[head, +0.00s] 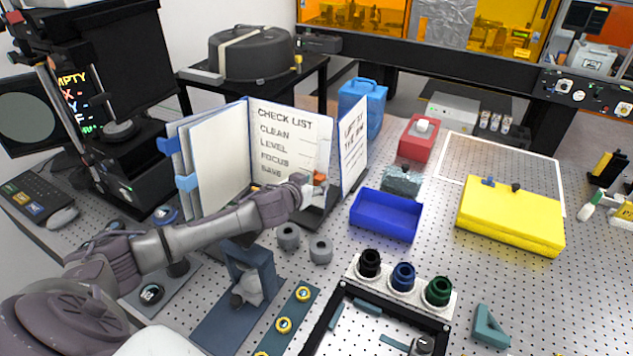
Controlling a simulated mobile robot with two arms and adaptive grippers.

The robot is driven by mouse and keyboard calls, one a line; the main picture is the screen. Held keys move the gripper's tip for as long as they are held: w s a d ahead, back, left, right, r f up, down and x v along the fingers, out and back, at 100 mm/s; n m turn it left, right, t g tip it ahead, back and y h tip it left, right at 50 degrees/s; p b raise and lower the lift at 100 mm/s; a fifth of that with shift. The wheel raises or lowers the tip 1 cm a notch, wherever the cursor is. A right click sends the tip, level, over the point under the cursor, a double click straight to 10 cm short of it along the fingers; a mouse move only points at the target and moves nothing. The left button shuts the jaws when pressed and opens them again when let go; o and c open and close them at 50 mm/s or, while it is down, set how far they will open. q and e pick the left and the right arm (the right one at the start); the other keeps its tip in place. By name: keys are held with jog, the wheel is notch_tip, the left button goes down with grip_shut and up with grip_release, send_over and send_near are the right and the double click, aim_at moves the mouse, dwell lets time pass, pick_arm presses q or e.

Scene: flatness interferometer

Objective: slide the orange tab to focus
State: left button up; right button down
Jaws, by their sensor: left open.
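The checklist board (290,140) stands open like a book and lists CLEAN, LEVEL, FOCUS and a partly covered last line. A small orange tab (320,177) shows near the right edge of the list page, right at my left gripper. My left gripper (316,188) is open, with its fingers beside the tab; I cannot tell if they touch it. The gripper hides the lower part of the page and part of the tab, so which line the tab marks is unclear. My right gripper is not in view.
A blue bin (385,215), a red box (418,137) and a yellow case (511,215) stand to the right. Two grey cylinders (320,250) and a rack with dark, blue and green knobs (403,277) are in front. A dark monitor stand is at left.

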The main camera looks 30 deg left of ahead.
pick_arm(q)
jog(key=v, duration=0.5)
jog(key=shift+s+r, duration=0.15)
jog(key=shift+s, duration=0.15)
